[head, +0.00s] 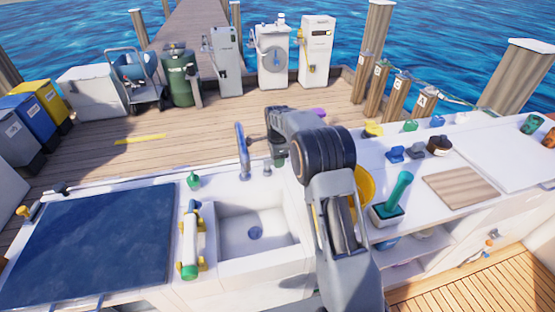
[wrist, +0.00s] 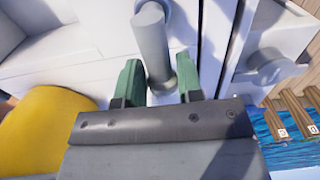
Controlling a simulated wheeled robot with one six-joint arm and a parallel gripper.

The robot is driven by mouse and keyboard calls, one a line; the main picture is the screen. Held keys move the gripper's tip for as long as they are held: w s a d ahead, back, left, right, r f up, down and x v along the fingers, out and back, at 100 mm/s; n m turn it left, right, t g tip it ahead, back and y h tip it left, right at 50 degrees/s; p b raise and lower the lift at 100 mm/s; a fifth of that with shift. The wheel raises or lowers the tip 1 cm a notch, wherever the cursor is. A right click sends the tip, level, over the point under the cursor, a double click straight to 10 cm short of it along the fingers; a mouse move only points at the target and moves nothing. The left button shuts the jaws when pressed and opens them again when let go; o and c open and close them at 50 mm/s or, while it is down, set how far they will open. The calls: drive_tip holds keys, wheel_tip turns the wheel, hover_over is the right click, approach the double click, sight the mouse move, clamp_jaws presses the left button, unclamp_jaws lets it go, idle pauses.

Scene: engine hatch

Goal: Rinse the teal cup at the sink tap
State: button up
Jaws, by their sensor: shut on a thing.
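My gripper (wrist: 158,85) has its two green fingers on either side of a grey upright post (wrist: 152,42) with a rounded top, and is shut on it. The post looks like part of the tap fittings, but I cannot tell which. In the head view the curved tap spout (head: 242,155) stands behind the white sink basin (head: 228,222), left of my arm. A small grey post (head: 267,169) stands just right of the spout. My arm hides much of this area. A teal cup-like object (head: 533,122) stands at the far right; I cannot tell if it is the cup named.
Right of my arm are a yellow round item (head: 365,187), a brush in a holder (head: 388,213) and a wooden board (head: 460,186). The dark panel (head: 92,240) is clear.

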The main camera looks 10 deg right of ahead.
drive_tip(key=shift+s+r+m+p, duration=0.1)
drive_tip(key=shift+s+m+p, duration=0.2)
drive_tip(key=shift+m, duration=0.3)
clamp_jaws()
drive_tip(key=shift+s+a+m, duration=0.1)
drive_tip(key=shift+s+m, duration=0.2)
drive_tip(key=shift+m, duration=0.8)
drive_tip(key=o, duration=1)
unclamp_jaws()
wheel_tip(320, 180, up, 14)
drive_tip(key=shift+f+p, duration=0.15)
drive_tip(key=shift+p, duration=0.5)
